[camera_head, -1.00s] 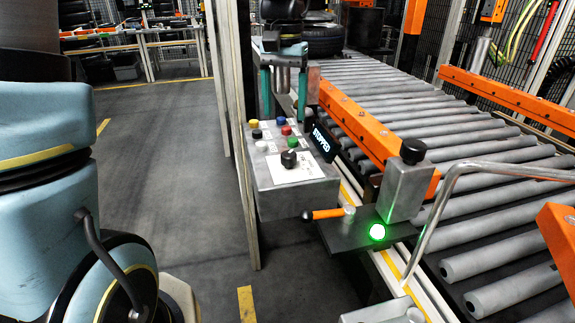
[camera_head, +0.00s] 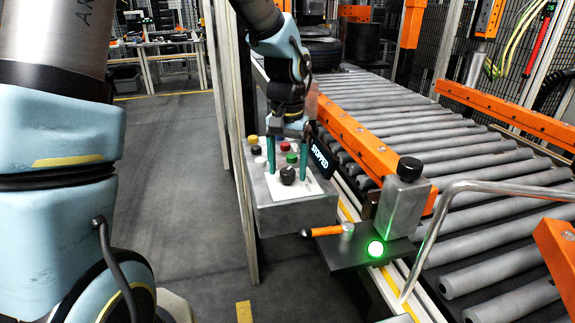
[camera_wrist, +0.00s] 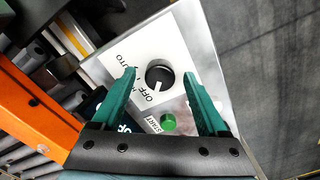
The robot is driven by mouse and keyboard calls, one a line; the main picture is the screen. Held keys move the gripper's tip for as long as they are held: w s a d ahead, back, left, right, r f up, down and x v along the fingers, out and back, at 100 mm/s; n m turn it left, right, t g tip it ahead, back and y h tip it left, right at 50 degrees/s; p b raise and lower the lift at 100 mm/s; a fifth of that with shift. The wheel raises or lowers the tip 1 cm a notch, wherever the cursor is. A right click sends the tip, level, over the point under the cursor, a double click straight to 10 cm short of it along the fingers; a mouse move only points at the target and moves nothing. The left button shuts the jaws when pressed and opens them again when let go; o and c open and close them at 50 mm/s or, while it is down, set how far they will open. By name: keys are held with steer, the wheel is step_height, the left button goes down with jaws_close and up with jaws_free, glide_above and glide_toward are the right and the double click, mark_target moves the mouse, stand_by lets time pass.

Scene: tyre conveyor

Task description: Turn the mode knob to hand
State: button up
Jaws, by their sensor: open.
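The mode knob (camera_head: 288,175) is a round black knob with a white pointer line, on a white label plate on the grey control box (camera_head: 270,215). In the wrist view the knob (camera_wrist: 159,78) lies between and beyond the fingertips, with its pointer toward the OFF mark. AUTO is readable; another marking is partly hidden by a finger. My gripper (camera_head: 288,178) is open, with its two green fingers pointing down over the panel on either side of the knob. In the wrist view my gripper (camera_wrist: 162,84) shows a gap on both sides of the knob.
A green START button (camera_wrist: 168,122) sits near the knob between the fingers. Red, yellow, black and white buttons are close behind. A display (camera_head: 320,158) reads STOPPED.

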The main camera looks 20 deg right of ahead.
steer(key=shift+c, duration=0.2)
jaws_close()
stand_by(0.4)
